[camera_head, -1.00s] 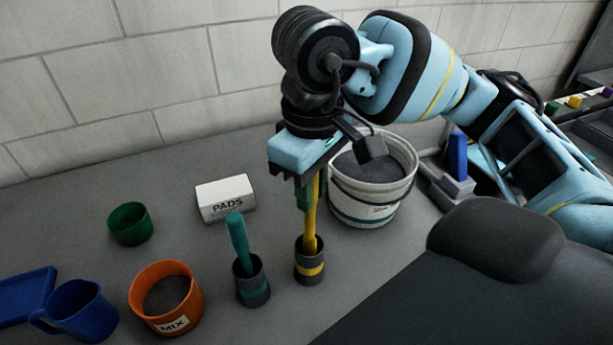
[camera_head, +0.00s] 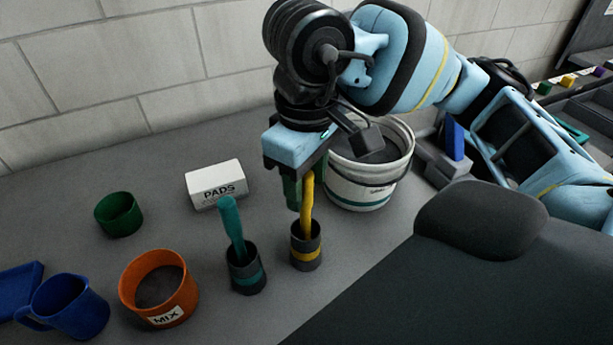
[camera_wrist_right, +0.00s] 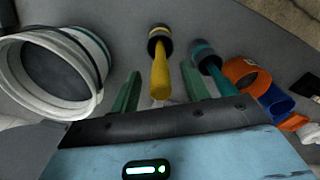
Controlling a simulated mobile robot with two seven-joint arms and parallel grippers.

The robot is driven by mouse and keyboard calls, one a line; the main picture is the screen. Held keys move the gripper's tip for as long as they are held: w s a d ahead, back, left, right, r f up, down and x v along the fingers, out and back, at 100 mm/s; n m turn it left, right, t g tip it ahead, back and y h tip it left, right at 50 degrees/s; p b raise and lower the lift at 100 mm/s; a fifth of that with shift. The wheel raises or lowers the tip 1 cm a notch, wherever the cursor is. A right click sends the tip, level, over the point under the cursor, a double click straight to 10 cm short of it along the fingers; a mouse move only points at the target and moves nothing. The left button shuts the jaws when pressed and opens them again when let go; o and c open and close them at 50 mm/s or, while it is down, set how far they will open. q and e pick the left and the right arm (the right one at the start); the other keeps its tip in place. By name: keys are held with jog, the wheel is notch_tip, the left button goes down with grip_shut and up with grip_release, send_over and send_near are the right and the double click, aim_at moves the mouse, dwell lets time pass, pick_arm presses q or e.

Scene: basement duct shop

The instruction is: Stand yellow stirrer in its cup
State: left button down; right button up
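The yellow stirrer (camera_head: 307,201) stands in the dark cup with a yellow band (camera_head: 305,254), leaning slightly, its lower end hidden inside the cup. It also shows in the right wrist view (camera_wrist_right: 160,77), with its cup (camera_wrist_right: 159,41) beyond. My right gripper (camera_head: 298,190) is above the cup, around the stirrer's upper part. In the wrist view its two green fingers (camera_wrist_right: 160,90) are spread, with the stirrer between them and gaps on both sides. My left gripper is not in view.
Close left is a teal stirrer (camera_head: 231,222) in a teal-banded cup (camera_head: 246,279). A white bucket (camera_head: 367,190) stands just behind right. An orange MIX pot (camera_head: 127,292), blue mug (camera_head: 69,306), green cup (camera_head: 117,214) and PADS box (camera_head: 216,187) are farther left.

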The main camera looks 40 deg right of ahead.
notch_tip(320, 180, up, 8)
jog(key=shift+f+p, duration=0.1)
jog(key=shift+p, duration=0.3)
dwell(0.3)
jog(key=shift+s, duration=0.1)
dwell(1.1)
